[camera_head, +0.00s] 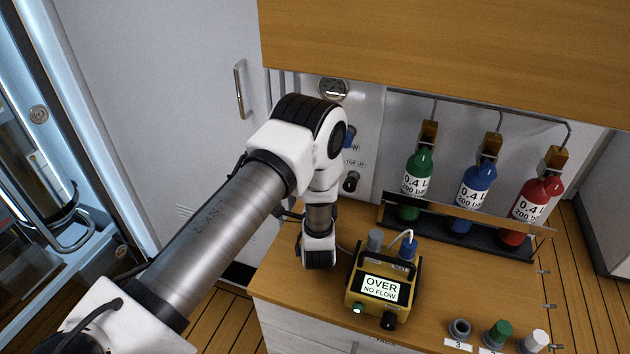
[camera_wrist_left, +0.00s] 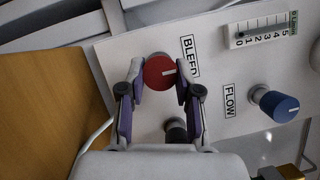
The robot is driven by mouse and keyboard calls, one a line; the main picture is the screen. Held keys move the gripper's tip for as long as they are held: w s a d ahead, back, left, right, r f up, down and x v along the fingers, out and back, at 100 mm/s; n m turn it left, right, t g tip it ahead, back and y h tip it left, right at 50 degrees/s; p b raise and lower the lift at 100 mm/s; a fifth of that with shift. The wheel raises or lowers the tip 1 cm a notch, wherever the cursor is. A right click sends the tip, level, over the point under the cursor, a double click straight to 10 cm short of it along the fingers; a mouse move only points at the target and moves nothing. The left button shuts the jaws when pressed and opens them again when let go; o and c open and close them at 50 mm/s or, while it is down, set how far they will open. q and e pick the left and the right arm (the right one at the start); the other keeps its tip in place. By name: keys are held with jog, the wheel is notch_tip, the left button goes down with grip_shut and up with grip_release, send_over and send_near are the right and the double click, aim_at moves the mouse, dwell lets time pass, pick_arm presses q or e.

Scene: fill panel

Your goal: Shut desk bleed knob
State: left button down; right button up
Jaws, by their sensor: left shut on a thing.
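The red bleed knob (camera_wrist_left: 160,72) sits on a white panel (camera_wrist_left: 205,55) beside a BLEED label, with a white pointer line on its face. My left gripper (camera_wrist_left: 159,80) is shut on the knob, one finger on each side of it. In the head view my left arm (camera_head: 225,215) covers the bleed knob, and the gripper's fingers are hidden there too. My right gripper is in neither view.
A blue FLOW knob (camera_wrist_left: 279,106) and a dark knob (camera_wrist_left: 176,131) are near the gripper. A yellow meter (camera_head: 382,283) reading "OVER NO FLOW" stands on the wooden desk (camera_head: 455,270). Green (camera_head: 416,180), blue (camera_head: 474,190) and red (camera_head: 535,205) bottles stand in a rack.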

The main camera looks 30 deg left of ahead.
pick_arm(q)
jog(key=c, duration=0.8)
grip_release()
jog(key=v, duration=1.2)
jog(key=shift+d, duration=0.1)
